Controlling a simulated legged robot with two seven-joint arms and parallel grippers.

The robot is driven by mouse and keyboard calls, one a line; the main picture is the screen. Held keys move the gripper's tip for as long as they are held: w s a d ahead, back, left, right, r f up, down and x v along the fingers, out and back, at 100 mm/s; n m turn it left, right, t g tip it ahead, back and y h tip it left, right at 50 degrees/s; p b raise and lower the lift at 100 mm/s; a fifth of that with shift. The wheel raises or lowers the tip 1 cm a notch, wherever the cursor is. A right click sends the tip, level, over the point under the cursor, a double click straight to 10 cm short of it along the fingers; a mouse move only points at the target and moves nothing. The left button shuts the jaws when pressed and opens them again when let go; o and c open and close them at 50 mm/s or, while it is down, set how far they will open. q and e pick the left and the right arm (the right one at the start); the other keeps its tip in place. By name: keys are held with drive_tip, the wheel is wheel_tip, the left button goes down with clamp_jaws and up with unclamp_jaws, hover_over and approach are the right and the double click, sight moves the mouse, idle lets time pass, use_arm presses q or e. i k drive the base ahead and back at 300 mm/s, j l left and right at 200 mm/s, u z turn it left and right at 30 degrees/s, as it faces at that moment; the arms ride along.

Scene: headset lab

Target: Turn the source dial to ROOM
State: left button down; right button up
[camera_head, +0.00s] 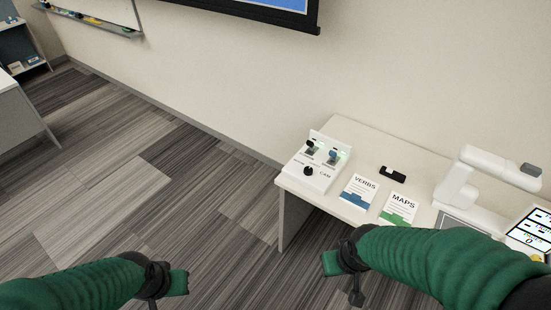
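The source dial (308,170) is a small round black knob on the front of a white control box (323,185). The word CAM is printed to its right; the dial's pointer and its other labels are too small to read. The box sits at the left end of a white desk. My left gripper (170,284) is low in the picture, over the carpet and well left of the desk. My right gripper (344,275) is below and in front of the desk, apart from the box. Neither touches the dial. Their finger gaps do not show clearly.
A VERBS card (360,190), a MAPS card (398,207), a black object (393,174) and a white document camera (458,185) lie to the right on the desk (350,138). The carpet at left is clear.

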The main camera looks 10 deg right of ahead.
sight(308, 170)
drive_tip(key=z, duration=0.6)
drive_tip(key=i+j+u, duration=0.15)
drive_tip(key=i, duration=0.55)
drive_tip(key=i+u, duration=0.15)
drive_tip(key=i, duration=0.5)
